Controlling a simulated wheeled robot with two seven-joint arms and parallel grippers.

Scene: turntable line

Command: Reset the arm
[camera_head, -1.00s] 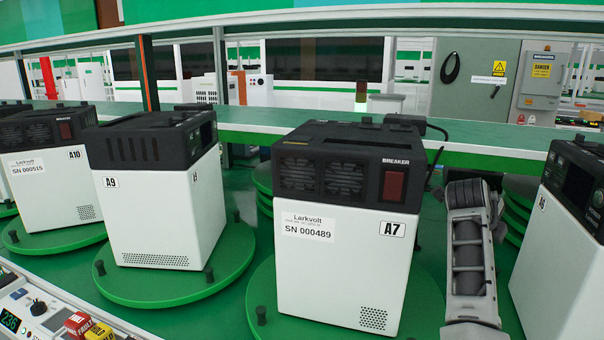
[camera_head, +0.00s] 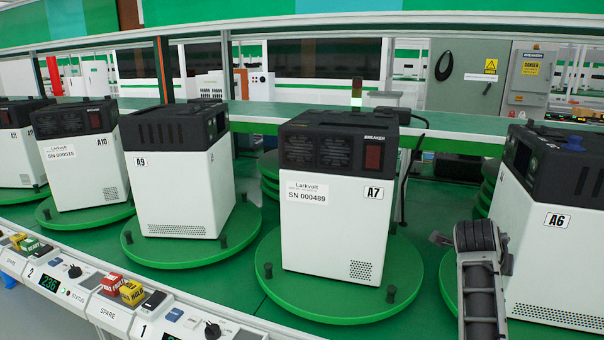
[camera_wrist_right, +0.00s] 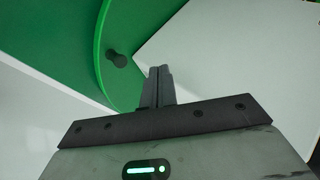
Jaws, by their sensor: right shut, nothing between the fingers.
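My right arm (camera_head: 480,265) stands at the lower right of the head view, in front of unit A6 and to the right of unit A7; its fingers cannot be made out there. In the right wrist view my right gripper (camera_wrist_right: 160,75) is shut and empty. Its fingertips are close to or overlap in view the edge of a white unit casing (camera_wrist_right: 225,60); contact cannot be told. A green turntable (camera_wrist_right: 45,40) with a dark peg (camera_wrist_right: 117,58) lies to the left of them. My left gripper is not in view.
Unit A7 (camera_head: 330,230), unit A6 (camera_head: 550,250), unit A9 (camera_head: 180,195) and unit A10 (camera_head: 85,175) stand on green turntables. A control panel (camera_head: 130,305) with coloured buttons runs along the lower left. Green bench surface shows between A7 and my arm.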

